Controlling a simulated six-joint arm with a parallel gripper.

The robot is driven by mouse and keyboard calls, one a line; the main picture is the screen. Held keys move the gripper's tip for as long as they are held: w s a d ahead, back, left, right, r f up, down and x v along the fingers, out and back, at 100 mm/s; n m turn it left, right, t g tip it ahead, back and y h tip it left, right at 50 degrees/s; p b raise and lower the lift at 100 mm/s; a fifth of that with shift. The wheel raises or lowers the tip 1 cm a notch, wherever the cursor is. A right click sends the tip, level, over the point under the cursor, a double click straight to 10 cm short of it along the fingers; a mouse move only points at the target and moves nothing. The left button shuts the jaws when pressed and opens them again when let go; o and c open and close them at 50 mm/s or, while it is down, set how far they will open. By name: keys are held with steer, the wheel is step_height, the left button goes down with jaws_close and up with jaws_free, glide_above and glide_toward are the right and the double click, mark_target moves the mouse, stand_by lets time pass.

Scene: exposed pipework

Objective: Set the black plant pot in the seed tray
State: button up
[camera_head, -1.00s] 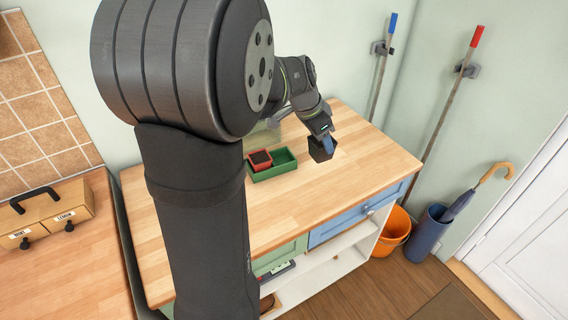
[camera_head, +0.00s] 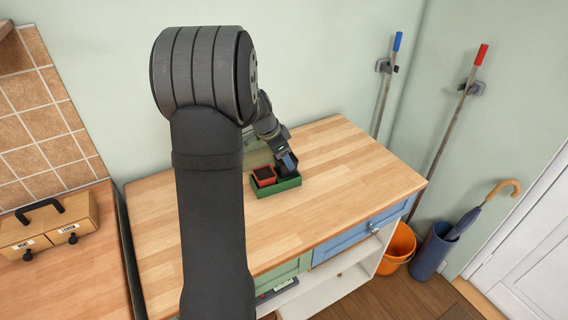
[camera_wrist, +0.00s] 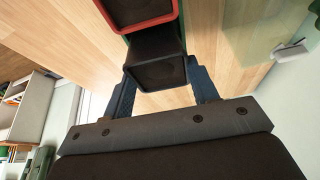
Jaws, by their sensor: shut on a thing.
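My gripper (camera_head: 287,163) is shut on the black plant pot (camera_head: 283,171). In the wrist view the black pot (camera_wrist: 158,65) sits between the two blue fingers (camera_wrist: 163,92). The green seed tray (camera_head: 278,189) is on the wooden worktop, and the black pot is at its right part, beside a red pot with dark fill (camera_head: 265,177) in the left part. The red pot also shows at the top of the wrist view (camera_wrist: 140,14). I cannot tell whether the black pot rests on the tray floor or hangs just above it.
The worktop (camera_head: 345,170) is clear to the right and in front of the tray. A wooden drawer box (camera_head: 45,230) stands on the left counter. An orange bucket (camera_head: 398,246) and an umbrella stand (camera_head: 433,252) are on the floor at right.

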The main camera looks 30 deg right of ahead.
mark_target(284, 164)
steer(key=shift+f, duration=1.45)
steer(key=shift+f, duration=0.1)
steer(key=o, duration=1.1)
steer(key=shift+c, duration=0.2)
steer(key=v, duration=1.2)
steer(key=shift+d, duration=0.1)
